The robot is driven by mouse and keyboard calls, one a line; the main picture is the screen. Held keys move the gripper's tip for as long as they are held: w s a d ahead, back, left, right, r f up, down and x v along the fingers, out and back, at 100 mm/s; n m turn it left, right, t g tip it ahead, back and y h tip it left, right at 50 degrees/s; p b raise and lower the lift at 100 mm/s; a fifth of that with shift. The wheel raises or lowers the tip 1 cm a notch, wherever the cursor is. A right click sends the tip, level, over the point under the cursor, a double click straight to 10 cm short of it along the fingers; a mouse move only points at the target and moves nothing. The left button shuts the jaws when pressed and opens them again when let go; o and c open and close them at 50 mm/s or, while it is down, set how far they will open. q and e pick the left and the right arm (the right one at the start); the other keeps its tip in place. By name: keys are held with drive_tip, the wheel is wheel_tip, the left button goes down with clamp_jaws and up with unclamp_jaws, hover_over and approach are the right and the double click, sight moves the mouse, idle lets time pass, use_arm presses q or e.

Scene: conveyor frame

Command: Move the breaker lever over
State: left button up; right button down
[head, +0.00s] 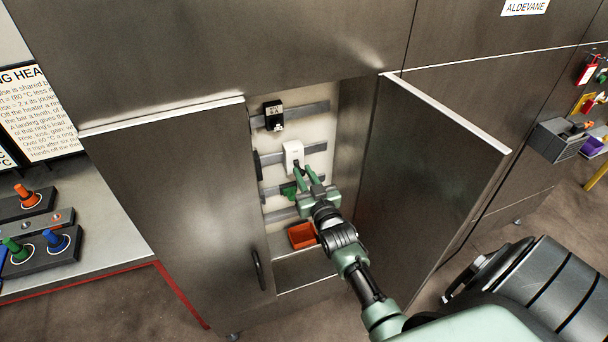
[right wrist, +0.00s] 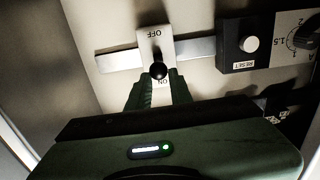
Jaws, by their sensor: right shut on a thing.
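The breaker (head: 292,152) is a white block on a rail inside the open cabinet. In the right wrist view the breaker (right wrist: 153,43) appears upside down, with OFF at the picture's top and ON at the bottom. Its lever (right wrist: 158,70) has a dark round knob, seen just beside the ON mark; its exact tilt is hard to tell. My right gripper (head: 303,172) reaches in through the cabinet opening. It is shut on the lever, its green fingers (right wrist: 159,92) on either side of the knob. My left gripper is not in view.
Two open doors flank the opening, a left door (head: 180,200) and a right door (head: 432,165). A black device (head: 274,115) sits above the breaker, and an orange bin (head: 302,235) below. The wrist view shows a RESET box (right wrist: 240,45) beside the breaker.

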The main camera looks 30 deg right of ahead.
drive_tip(key=shift+w+r, duration=0.1)
drive_tip(key=shift+r, duration=0.25)
drive_tip(key=shift+r+p, duration=0.55)
drive_tip(key=shift+p, duration=0.05)
drive_tip(key=shift+w+r+p, duration=0.2)
drive_tip(key=shift+r+p, duration=0.4)
drive_tip(key=c, duration=1.7)
unclamp_jaws()
drive_tip(key=shift+s+f, duration=0.1)
